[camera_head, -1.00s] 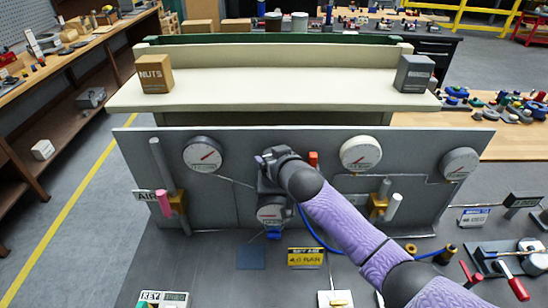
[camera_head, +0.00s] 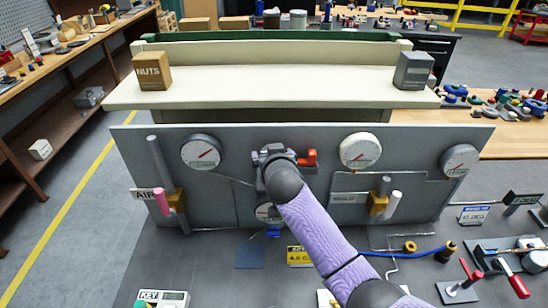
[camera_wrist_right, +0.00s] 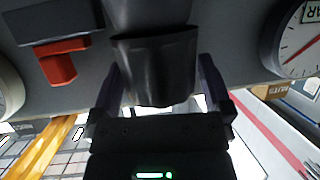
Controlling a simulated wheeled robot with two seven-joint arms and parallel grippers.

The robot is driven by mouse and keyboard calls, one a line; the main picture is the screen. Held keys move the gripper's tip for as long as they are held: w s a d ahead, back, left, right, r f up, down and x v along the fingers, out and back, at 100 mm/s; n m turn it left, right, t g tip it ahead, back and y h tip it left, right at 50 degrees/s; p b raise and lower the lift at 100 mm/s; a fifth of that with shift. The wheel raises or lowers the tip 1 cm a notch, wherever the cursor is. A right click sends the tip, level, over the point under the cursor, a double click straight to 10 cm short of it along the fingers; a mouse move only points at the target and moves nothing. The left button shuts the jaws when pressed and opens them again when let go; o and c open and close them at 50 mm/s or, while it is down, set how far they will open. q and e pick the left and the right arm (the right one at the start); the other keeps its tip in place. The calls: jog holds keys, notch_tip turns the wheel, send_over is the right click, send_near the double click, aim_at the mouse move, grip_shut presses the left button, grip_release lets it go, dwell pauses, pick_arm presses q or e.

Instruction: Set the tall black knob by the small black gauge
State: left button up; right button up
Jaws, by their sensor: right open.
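A black, slightly tapered knob (camera_wrist_right: 153,65) stands out from the grey panel in the right wrist view. My right gripper (camera_wrist_right: 160,95) is open, with one finger on either side of the knob; I cannot tell whether they touch it. In the head view my right gripper (camera_head: 272,155) is at the middle of the panel and hides the knob. A small gauge (camera_head: 265,212) sits low on the panel below the gripper, partly covered by my right arm. My left gripper is not in view.
Larger gauges sit at the left (camera_head: 201,152), right of centre (camera_head: 361,151) and far right (camera_head: 460,160) of the panel (camera_head: 225,195). A red-orange handle (camera_head: 308,158) is close beside my right gripper. Pipes with a pink handle (camera_head: 162,202) and a white handle (camera_head: 394,204) stick out.

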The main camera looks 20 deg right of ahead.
jog(key=p+v, duration=0.1)
jog(key=v, duration=0.8)
jog(key=shift+s, duration=0.35)
